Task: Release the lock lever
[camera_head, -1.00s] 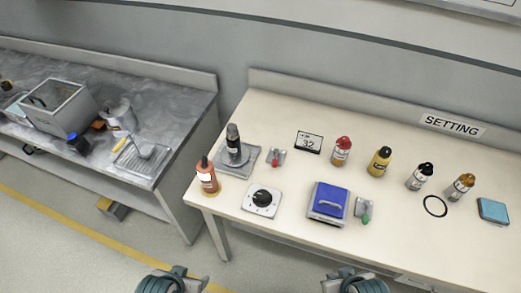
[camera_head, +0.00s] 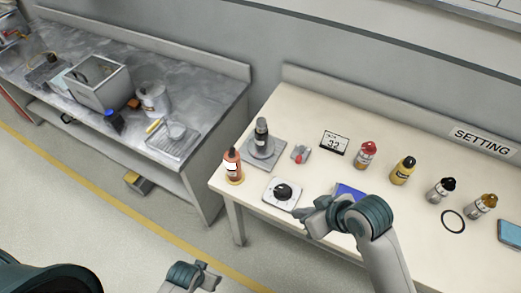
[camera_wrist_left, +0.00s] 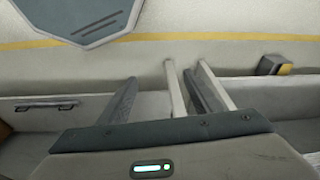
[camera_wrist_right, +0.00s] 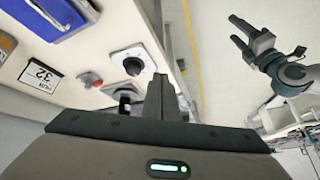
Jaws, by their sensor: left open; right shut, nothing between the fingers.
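A small lever with a red knob on a grey plate (camera_head: 300,153) sits on the cream table, right of the black-topped device (camera_head: 262,140). It also shows in the right wrist view (camera_wrist_right: 90,80). My right gripper (camera_head: 308,217) is shut and empty above the table's front part, nearer than the lever and apart from it. The black dial (camera_head: 282,191) lies left of the gripper. My left gripper (camera_head: 214,275) is open and empty, low in front of the table.
An orange bottle (camera_head: 233,166) stands at the table's left corner. Behind are a display reading 32 (camera_head: 334,143), a red-capped bottle (camera_head: 365,155) and a yellow bottle (camera_head: 403,170). A grey bench (camera_head: 205,95) stands left, across a gap.

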